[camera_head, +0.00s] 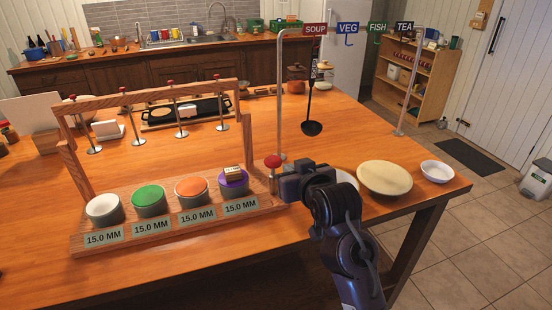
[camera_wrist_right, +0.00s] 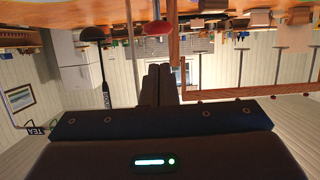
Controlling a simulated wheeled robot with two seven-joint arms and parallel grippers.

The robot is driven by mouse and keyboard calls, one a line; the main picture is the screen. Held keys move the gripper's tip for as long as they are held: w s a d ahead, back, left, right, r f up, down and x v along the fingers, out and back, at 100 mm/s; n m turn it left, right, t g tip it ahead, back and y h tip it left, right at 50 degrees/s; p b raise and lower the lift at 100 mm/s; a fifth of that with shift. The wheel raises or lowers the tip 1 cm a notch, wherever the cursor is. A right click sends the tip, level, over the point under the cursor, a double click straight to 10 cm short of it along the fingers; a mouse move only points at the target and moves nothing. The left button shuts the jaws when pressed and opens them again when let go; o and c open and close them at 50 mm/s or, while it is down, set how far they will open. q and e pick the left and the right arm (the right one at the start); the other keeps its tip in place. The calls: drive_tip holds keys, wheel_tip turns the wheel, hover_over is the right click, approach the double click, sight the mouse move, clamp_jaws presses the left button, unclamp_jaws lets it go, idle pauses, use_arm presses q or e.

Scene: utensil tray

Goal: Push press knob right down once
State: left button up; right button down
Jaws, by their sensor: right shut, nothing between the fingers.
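A red knob (camera_head: 273,161) stands upright on a short stalk at the right end of a wooden press stand (camera_head: 160,223). My right gripper (camera_head: 283,188) is just right of and a little below this knob in the head view, with its fingers shut and nothing between them. In the wrist view, which looks upside down, the red knob (camera_wrist_right: 157,28) shows just beyond the shut fingertips (camera_wrist_right: 158,66). I cannot tell whether they touch it. My left gripper is not in view.
White, green, orange and purple round pads line the stand, a small wooden block (camera_head: 233,173) on the purple one.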

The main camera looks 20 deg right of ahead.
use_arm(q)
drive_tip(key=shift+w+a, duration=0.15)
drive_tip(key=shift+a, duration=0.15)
use_arm(e)
drive_tip(key=r, duration=0.2)
drive_tip(key=r+t, duration=0.1)
drive_tip(key=shift+w+r, duration=0.2)
drive_tip(key=shift+w, duration=0.15)
